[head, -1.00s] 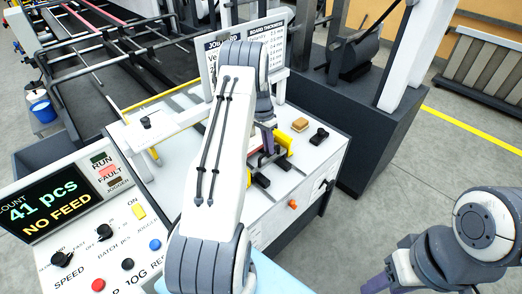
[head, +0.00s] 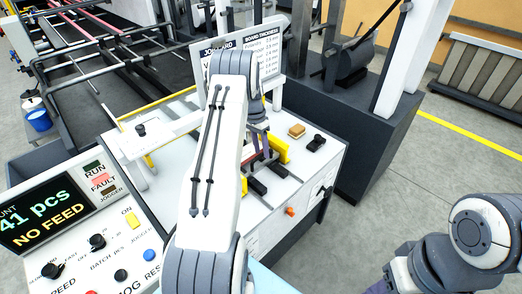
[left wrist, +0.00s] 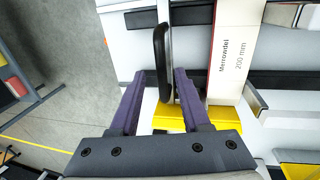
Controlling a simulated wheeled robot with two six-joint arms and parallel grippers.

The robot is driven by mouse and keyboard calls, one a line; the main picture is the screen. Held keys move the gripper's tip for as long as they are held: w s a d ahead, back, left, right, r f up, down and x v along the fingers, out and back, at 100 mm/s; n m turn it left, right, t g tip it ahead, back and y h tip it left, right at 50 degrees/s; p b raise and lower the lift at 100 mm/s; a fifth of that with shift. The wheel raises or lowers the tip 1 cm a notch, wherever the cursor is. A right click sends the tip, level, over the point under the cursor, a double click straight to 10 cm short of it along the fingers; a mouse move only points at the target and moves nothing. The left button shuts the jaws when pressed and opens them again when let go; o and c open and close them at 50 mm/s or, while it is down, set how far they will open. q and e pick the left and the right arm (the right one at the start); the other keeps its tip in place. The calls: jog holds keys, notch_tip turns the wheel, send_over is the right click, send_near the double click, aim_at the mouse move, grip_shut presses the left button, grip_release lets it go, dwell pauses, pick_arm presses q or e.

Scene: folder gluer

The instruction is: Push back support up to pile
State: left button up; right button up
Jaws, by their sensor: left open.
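My left gripper (left wrist: 160,78) is open, with its two purple fingers either side of a black upright handle (left wrist: 161,50) in the left wrist view. I cannot tell whether they touch it. A yellow block (left wrist: 171,116), which may belong to the back support, shows between and below the fingers. The pile (left wrist: 235,45), a white box-like stack marked "Merrowdel 200 mm", lies just right of the right finger. In the head view the left gripper (head: 258,140) reaches down over the feeder, partly hidden by my arm.
The white feeder top (head: 310,165) has black slots, a yellow bracket (head: 281,149), a tan block (head: 297,131) and a black knob (head: 316,143). A control panel (head: 90,235) reads "41 pcs, NO FEED". A sign board (head: 270,60) stands behind. Floor at the right is clear.

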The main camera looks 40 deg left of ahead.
pick_arm(q)
notch_tip(320, 180, up, 10)
jog(key=a+b, duration=0.2)
jog(key=shift+w+f, duration=0.15)
jog(key=shift+w, duration=0.05)
dwell(0.3)
jog(key=s+d+r+m+y, duration=0.1)
jog(key=s+d+r, duration=0.25)
jog(key=d, duration=1.15)
jog(key=s+d+r+m, duration=0.25)
jog(key=d+r, duration=0.25)
jog(key=d, duration=1)
jog(key=s+d, duration=0.7)
jog(key=s, duration=0.3)
jog(key=s+d+f+m, duration=0.2)
jog(key=s, duration=1.3)
jog(key=shift+s+d, duration=0.35)
